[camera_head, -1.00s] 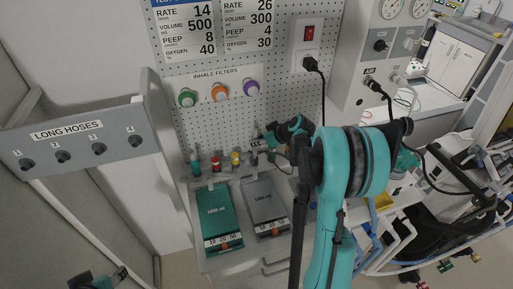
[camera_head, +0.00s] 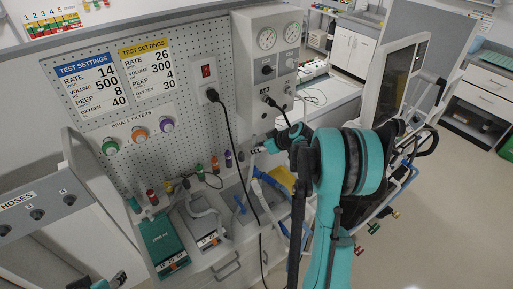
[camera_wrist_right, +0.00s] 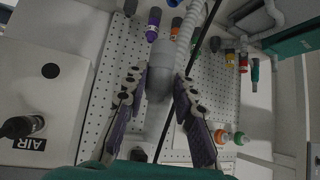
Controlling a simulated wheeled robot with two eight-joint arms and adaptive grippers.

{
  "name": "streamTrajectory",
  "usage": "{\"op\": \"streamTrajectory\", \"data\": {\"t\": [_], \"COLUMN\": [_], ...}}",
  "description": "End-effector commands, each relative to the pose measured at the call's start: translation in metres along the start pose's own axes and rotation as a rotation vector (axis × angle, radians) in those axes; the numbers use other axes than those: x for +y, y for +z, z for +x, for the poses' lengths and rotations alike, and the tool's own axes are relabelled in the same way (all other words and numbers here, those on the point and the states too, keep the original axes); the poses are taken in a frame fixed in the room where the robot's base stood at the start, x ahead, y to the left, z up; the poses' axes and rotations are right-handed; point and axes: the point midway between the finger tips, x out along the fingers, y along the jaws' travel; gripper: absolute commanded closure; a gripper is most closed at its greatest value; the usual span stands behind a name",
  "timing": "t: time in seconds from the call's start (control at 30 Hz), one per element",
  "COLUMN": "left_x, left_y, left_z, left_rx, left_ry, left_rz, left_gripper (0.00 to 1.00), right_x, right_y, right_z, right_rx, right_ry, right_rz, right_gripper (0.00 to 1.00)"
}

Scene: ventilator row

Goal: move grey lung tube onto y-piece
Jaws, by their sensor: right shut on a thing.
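My right gripper (camera_head: 262,149) is in front of the pegboard's lower right, beside the ventilator box. In the right wrist view its purple-padded fingers (camera_wrist_right: 157,95) are closed on the grey end of the lung tube (camera_wrist_right: 160,62). A ribbed pale hose (camera_wrist_right: 188,40) runs up beside that end. The grey test lung (camera_head: 207,232) lies on the shelf at lower left, with a pale tube (camera_head: 201,208) at its top. I cannot single out the y-piece; blue and white hoses (camera_head: 268,185) lie below my right gripper.
A green test lung (camera_head: 163,243) lies left of the grey one. Coloured connectors (camera_head: 199,170) stand along the shelf's back. A black cable (camera_head: 226,125) hangs from the wall switch. The ventilator box (camera_head: 267,70) stands behind my right arm. The long-hose rack (camera_head: 40,212) is at left.

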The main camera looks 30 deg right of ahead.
Motion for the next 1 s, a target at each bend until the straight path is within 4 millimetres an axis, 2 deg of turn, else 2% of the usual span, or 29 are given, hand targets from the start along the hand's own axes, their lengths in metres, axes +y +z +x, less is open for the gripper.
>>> {"op": "streamTrajectory", "data": {"t": [0.93,1.0], "left_x": [0.000,0.000], "left_y": [0.023,0.021], "left_z": [0.032,0.030], "left_rx": [0.000,0.000], "left_ry": [0.000,0.000], "left_rz": [0.000,0.000], "left_gripper": [0.50,0.50], "right_x": [0.000,0.000], "right_y": [0.045,0.043], "right_z": [0.043,0.040], "right_rx": [0.000,0.000], "right_ry": [0.001,0.001], "right_rz": [0.000,0.000], "right_gripper": [1.00,1.00]}}
